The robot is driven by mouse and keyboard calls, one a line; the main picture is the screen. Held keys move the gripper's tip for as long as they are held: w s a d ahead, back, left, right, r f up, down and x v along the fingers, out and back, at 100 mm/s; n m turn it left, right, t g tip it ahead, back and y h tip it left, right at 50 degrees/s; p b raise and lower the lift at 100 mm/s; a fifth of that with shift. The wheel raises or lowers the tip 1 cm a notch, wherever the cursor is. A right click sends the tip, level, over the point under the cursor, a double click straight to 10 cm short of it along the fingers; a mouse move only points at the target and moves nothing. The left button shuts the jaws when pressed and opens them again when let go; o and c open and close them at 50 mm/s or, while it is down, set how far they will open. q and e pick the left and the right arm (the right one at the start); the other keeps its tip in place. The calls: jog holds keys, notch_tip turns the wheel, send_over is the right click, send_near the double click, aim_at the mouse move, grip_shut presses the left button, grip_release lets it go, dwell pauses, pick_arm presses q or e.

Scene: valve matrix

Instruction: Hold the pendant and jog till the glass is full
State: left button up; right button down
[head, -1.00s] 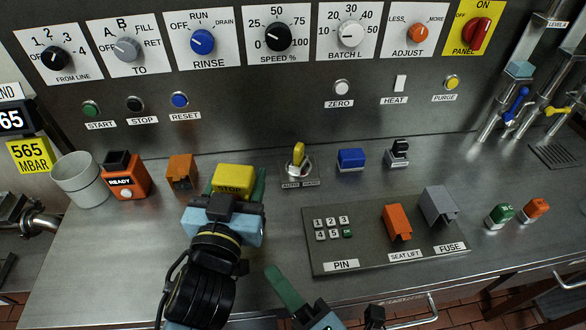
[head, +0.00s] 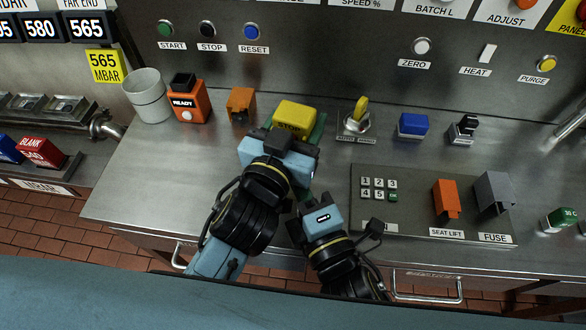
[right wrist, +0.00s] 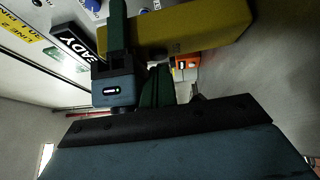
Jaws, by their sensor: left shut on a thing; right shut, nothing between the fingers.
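The pendant (head: 295,114) is a yellow box marked STOP, above the steel counter. My left gripper (head: 290,142) is shut on it, with a green finger along its right side. My right gripper (head: 300,200) is just below and right of the left one, its fingers shut and empty. In the right wrist view the pendant (right wrist: 205,25) is a large yellow block ahead, beside a green finger and blue body of my left gripper (right wrist: 118,45). The dark green fingers of my right gripper (right wrist: 155,85) are together. I cannot make out a glass in the head view.
A grey cup (head: 147,97), an orange READY box (head: 188,101) and an orange cover (head: 240,103) stand left. A yellow lever switch (head: 359,112), a blue button (head: 412,127) and a keypad plate (head: 410,215) are right. Bare counter (head: 150,170) lies left.

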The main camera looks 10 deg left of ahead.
jog(key=shift+x, duration=0.8)
jog(key=shift+w+d, duration=0.15)
jog(key=shift+w, duration=0.35)
jog(key=shift+w+d, duration=0.15)
jog(key=shift+w, duration=0.35)
jog(key=shift+r, duration=0.1)
dwell(1.2)
jog(key=v, duration=1)
jog(key=shift+s, duration=0.25)
jog(key=shift+a, duration=0.1)
dwell(2.7)
jog(key=shift+s+a, duration=0.15)
jog(key=shift+s, duration=0.35)
